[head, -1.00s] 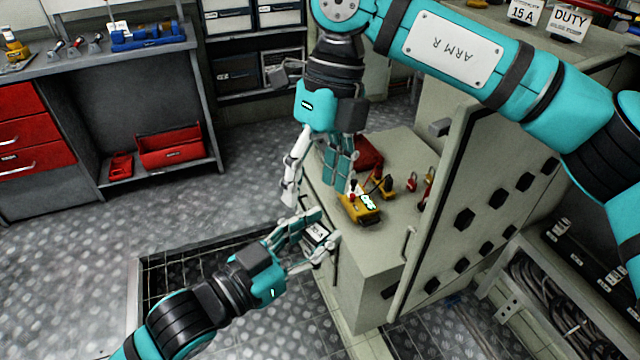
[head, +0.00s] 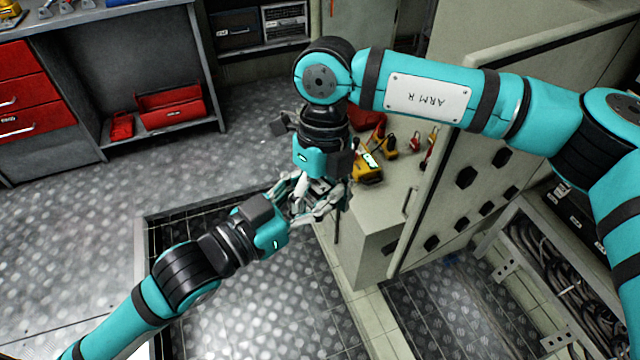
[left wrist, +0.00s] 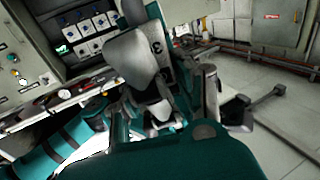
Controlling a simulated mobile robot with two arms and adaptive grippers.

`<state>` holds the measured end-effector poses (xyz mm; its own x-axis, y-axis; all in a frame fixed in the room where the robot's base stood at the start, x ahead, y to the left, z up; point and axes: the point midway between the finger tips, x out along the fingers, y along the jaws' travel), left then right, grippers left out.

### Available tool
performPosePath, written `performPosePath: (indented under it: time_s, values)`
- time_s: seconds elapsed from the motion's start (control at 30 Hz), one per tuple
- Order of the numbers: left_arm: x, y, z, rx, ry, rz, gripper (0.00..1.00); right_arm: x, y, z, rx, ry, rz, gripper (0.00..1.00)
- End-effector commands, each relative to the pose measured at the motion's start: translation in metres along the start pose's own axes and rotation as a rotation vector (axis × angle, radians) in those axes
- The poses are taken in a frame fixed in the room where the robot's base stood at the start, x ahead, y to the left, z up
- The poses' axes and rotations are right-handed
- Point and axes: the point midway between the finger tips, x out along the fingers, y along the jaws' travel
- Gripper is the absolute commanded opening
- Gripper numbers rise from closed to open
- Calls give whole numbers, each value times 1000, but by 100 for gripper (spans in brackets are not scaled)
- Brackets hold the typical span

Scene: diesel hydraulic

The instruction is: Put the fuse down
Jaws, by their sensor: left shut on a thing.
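My left gripper (head: 298,205) reaches in from the lower left of the head view and is shut on the fuse (head: 319,187), a small block with a pale label, mostly covered by fingers. My right gripper (head: 322,200) comes down from above and meets the left one at the fuse. Their fingers overlap, so I cannot tell whether the right fingers are closed or touching the fuse. In the left wrist view, grey and teal gripper parts crowd the middle, and the fuse is not clear there.
Just right of the grippers is a cream cabinet top (head: 385,203) with a yellow device (head: 368,168) and red padlocks. A tall cabinet door (head: 475,150) stands beyond it. A floor opening with a grating (head: 185,215) lies at left. A red bin (head: 170,107) sits on a low shelf.

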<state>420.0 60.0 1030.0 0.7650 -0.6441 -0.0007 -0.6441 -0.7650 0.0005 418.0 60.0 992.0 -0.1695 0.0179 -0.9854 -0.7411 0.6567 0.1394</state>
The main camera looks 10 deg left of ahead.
Motion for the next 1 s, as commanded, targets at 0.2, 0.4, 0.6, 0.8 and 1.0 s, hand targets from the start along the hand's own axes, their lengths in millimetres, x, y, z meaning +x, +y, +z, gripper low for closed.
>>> performPosePath:
  time_s: [0.2,0.4,0.6,0.8,1.0]
  values:
    - [0,0,0,0,1,0,0,3,0,0,0,-1,0,65]
    - [0,0,0,0,1,0,0,3,0,0,1,-1,1,53]
    - [0,0,0,0,1,0,0,3,0,0,0,-1,1,27]
    - [0,0,0,0,0,0,0,2,2,0,-2,-1,4,1]
    - [0,0,0,0,0,0,53,2,2,0,-4,-2,5,0]
